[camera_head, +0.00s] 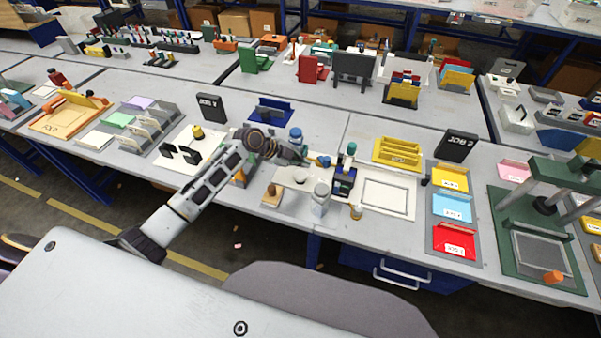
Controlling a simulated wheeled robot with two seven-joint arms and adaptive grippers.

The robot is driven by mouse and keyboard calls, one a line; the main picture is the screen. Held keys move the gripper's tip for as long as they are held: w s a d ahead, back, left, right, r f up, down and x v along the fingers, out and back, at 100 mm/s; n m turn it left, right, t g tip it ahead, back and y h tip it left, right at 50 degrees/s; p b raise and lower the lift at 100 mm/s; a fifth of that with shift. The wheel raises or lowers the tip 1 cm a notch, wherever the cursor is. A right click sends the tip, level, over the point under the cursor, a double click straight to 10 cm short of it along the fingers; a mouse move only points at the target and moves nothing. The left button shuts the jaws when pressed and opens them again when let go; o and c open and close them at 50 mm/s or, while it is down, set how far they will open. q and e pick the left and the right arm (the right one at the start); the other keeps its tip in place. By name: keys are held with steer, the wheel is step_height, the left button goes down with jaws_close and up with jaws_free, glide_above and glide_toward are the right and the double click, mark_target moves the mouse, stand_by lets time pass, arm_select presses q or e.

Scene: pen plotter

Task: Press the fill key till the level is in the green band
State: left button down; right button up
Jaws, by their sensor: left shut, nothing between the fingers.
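My left arm reaches in from the left over the near table, and my left gripper (299,155) is shut and empty above the white board (295,186). A small blue part (323,161) lies just right of its tips; I cannot tell whether they touch. A dark blue stand (342,184) with a dark, teal-topped piece (349,155) is further right. A clear, pale-capped jar (320,198) stands at the board's front. The fill key, level and green band are too small or hidden to make out. My right gripper is not in view.
A blue-topped bottle (296,136) stands close behind the gripper. A wooden stamp-like block (271,195) and small amber bottle (357,211) are near the front edge. A framed white sheet (386,195), yellow tray (398,151) and coloured bins (454,241) lie right.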

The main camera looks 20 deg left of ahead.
arm_select(q)
steer(key=shift+r+p, duration=0.45)
steer(key=shift+r, duration=0.45)
stand_by(0.6)
